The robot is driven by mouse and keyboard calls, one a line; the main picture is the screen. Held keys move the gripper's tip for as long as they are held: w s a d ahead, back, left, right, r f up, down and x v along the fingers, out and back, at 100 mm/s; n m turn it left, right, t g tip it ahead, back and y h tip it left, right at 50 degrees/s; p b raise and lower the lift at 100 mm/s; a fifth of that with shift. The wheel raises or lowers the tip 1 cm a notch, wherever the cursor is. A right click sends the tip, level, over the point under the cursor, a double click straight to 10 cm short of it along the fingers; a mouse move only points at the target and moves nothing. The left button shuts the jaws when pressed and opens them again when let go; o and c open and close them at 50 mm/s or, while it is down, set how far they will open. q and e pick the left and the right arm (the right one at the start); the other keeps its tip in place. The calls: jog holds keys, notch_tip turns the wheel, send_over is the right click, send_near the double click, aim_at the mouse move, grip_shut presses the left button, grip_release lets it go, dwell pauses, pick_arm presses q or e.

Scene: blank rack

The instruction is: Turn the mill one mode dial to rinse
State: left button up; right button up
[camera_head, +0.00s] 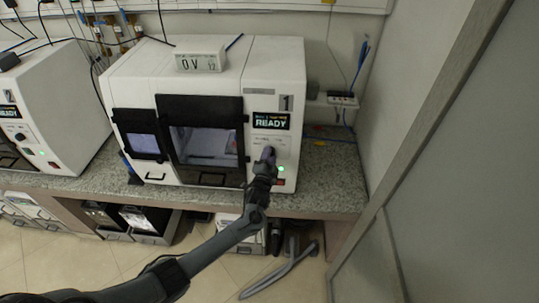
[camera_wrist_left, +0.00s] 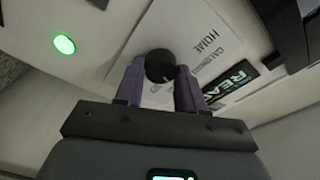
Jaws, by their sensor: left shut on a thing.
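Mill one (camera_head: 205,100) is the white machine marked 1, with a dark window and a lit READY display (camera_head: 270,121). Its mode dial (camera_wrist_left: 159,66) is a black round knob on the panel, with the labels HOME and what looks like CALIBRATION beside it in the left wrist view. My left gripper (camera_wrist_left: 160,78) has its two purple fingers on either side of the dial and is shut on it. In the head view the gripper (camera_head: 268,155) covers the dial, so its pointer position cannot be read. My right gripper is not in view.
A green light (camera_wrist_left: 64,44) glows near the dial; a red switch (camera_head: 279,182) sits below it. Mill two (camera_head: 40,105) stands at the left on the granite counter (camera_head: 325,180). A small OV display box (camera_head: 201,61) sits on top of mill one. A grey partition stands at right.

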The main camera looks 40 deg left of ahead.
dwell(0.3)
pick_arm(q)
jog(key=o, duration=1)
jog(key=shift+o, duration=0.2)
jog(key=v, duration=1)
jog(key=shift+s+d, duration=0.15)
jog(key=shift+s, duration=0.25)
jog(key=shift+f, duration=0.1)
